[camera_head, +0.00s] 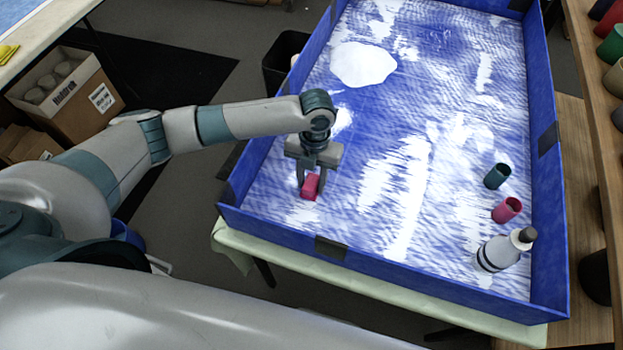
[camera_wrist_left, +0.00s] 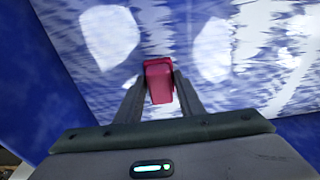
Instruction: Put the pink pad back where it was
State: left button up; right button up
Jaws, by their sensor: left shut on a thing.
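The pink pad (camera_head: 310,187) is a small pink-red block between the fingers of my left gripper (camera_head: 311,180), at the lower left of the blue-walled tray (camera_head: 460,289). The left gripper points down and is shut on the pad. In the left wrist view the pad (camera_wrist_left: 159,82) sits between the two fingertips (camera_wrist_left: 160,90), over the blue and white tray floor. I cannot tell whether the pad touches the floor. My right gripper is not in view.
A teal cup (camera_head: 497,176), a pink cup (camera_head: 507,210) and a white bottle with a dark cap (camera_head: 503,250) are at the tray's right. A white patch (camera_head: 363,64) lies at the far left. The tray's middle is free of objects. Blue walls surround the floor.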

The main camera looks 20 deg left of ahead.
aim_at(313, 176)
pick_arm(q)
jog(key=shift+f, duration=0.15)
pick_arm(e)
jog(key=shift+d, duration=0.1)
pick_arm(q)
jog(key=o, duration=1.1)
jog(key=shift+r, duration=0.2)
jog(key=r+b, duration=0.1)
jog(key=r, duration=0.2)
jog(key=w+r+b, duration=0.1)
jog(key=r, duration=0.6)
jog(key=shift+w+r+b, duration=0.15)
jog(key=shift+b, duration=0.25)
jog(key=shift+r, duration=0.8)
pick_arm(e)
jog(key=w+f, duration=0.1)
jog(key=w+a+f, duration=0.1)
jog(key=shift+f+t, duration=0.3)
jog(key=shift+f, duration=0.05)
